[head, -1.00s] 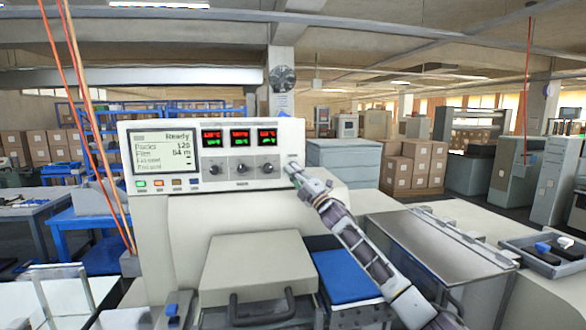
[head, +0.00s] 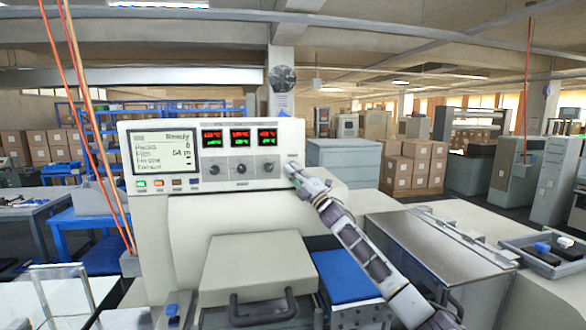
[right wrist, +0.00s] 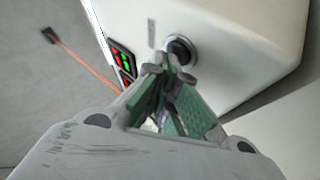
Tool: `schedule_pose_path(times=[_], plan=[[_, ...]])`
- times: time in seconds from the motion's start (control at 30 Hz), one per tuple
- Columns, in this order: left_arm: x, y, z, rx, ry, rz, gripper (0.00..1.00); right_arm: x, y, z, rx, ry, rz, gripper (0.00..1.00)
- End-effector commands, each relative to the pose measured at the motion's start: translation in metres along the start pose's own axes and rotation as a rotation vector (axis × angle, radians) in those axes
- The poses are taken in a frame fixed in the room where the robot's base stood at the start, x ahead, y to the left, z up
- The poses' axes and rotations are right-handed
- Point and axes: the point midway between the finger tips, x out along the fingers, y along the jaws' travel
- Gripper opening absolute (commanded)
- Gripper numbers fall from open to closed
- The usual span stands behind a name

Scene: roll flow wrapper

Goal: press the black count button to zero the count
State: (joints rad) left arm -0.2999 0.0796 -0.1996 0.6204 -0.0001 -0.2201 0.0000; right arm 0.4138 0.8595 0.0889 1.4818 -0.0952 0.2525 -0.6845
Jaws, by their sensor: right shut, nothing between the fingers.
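The white control box (head: 220,187) of the wrapper faces me. Its grey screen (head: 162,150) reads Ready, with Packs at 0. The black round button (right wrist: 181,50) shows in the right wrist view on the white face, with a pale ring around it. My right gripper (head: 289,169) is shut and empty at the right end of the panel and hides the button in the head view. In the right wrist view its green-padded fingertips (right wrist: 168,71) are right at the button's lower edge; I cannot tell whether they touch it. My left gripper is out of view.
Three red-and-green displays (head: 240,137) sit above several dark knobs (head: 241,168). Small coloured buttons (head: 158,183) line up under the screen. A cover with a black handle (head: 262,306) is below. A tray (head: 548,262) with small items lies at right.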

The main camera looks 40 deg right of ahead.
Motion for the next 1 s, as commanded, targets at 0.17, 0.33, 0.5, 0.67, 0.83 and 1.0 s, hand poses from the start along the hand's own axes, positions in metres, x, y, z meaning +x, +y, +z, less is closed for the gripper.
schedule_pose_path(times=[0.17,0.33,0.5,0.67,0.83,1.0], plan=[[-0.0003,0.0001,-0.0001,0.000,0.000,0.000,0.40,0.0010,-0.0006,0.0009,0.000,-0.001,0.000,0.00],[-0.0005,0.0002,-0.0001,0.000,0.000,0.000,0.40,0.0018,-0.0014,0.0013,0.000,0.000,0.000,0.00],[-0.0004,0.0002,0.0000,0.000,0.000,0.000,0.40,0.0017,-0.0016,0.0014,0.000,0.000,-0.001,0.00],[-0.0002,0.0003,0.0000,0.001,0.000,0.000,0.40,0.0014,-0.0015,0.0013,0.000,-0.001,-0.001,0.00],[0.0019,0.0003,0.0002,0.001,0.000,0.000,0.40,-0.0015,-0.0004,-0.0003,0.000,-0.001,-0.001,0.00],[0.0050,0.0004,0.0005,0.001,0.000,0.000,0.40,-0.0062,0.0017,-0.0039,0.000,0.000,-0.002,0.00]])
